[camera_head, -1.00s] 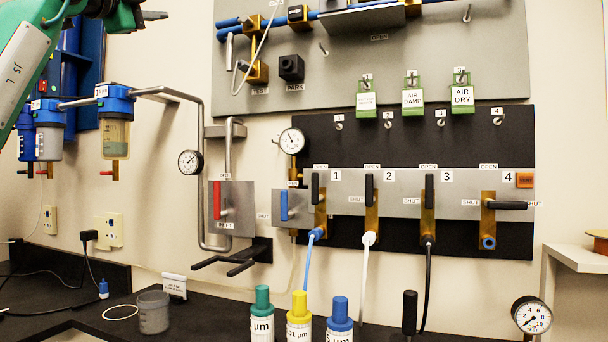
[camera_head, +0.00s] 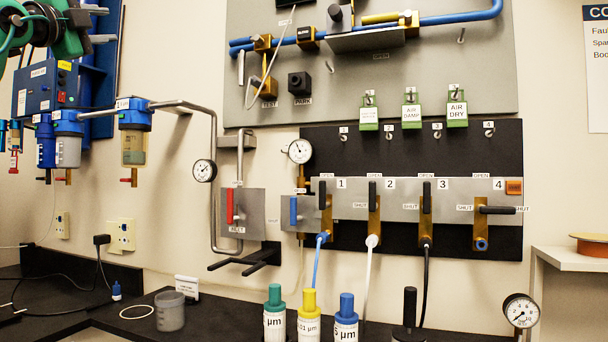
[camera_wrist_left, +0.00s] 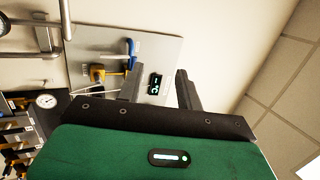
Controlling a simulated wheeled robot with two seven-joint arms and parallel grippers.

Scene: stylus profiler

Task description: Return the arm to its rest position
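My left arm's green wrist and gripper (camera_head: 108,25) are at the top left corner of the head view, up in front of the wall and partly cut off by the frame. In the left wrist view the two dark fingers of my left gripper (camera_wrist_left: 158,82) stand apart. My right gripper is in neither view.
The grey upper panel (camera_head: 430,80) and the valve board (camera_head: 350,150) are to the right. Several capped bottles (camera_head: 310,300) and a grey cup (camera_head: 170,312) stand on the dark bench (camera_head: 235,312).

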